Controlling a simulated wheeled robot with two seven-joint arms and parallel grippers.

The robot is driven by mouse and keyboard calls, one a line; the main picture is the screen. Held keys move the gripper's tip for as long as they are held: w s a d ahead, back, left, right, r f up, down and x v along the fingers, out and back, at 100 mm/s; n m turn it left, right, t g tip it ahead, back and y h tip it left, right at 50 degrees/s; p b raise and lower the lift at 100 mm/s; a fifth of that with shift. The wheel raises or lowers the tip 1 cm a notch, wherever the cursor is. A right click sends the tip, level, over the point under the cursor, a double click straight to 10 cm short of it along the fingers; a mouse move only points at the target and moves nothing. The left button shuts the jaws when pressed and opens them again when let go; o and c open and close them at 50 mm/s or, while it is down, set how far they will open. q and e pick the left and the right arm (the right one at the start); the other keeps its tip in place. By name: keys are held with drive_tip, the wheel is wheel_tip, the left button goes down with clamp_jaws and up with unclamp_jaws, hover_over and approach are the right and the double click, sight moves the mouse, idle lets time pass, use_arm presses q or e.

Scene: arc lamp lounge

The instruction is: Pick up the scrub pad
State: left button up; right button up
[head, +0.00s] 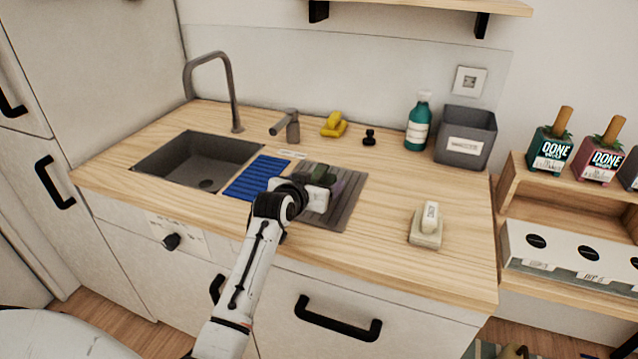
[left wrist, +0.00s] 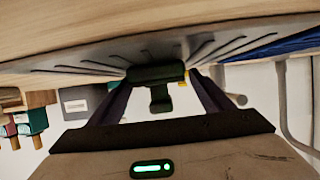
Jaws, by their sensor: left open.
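The scrub pad appears to be the dark green block with a stub handle (left wrist: 157,76), seen between my fingers in the left wrist view. In the head view its dark green top (head: 327,174) shows just beyond my left gripper (head: 324,183), on the grey ribbed drain mat (head: 345,212). My left gripper is open, with one finger toward each side of the pad. I cannot tell whether the fingers touch it. The gripper body hides part of the pad in the head view. My right gripper is not in view.
A blue ribbed mat (head: 257,178) and the sink (head: 150,160) lie left of the drain mat. A yellow brush-like item (head: 334,126), small black item (head: 369,138), teal bottle (head: 418,125) and grey bin (head: 465,139) stand behind. A beige handled block (head: 427,228) sits right, with bare counter around it.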

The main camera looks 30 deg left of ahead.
use_arm(q)
drive_tip(key=shift+w, duration=0.2)
drive_tip(key=c, duration=1.1)
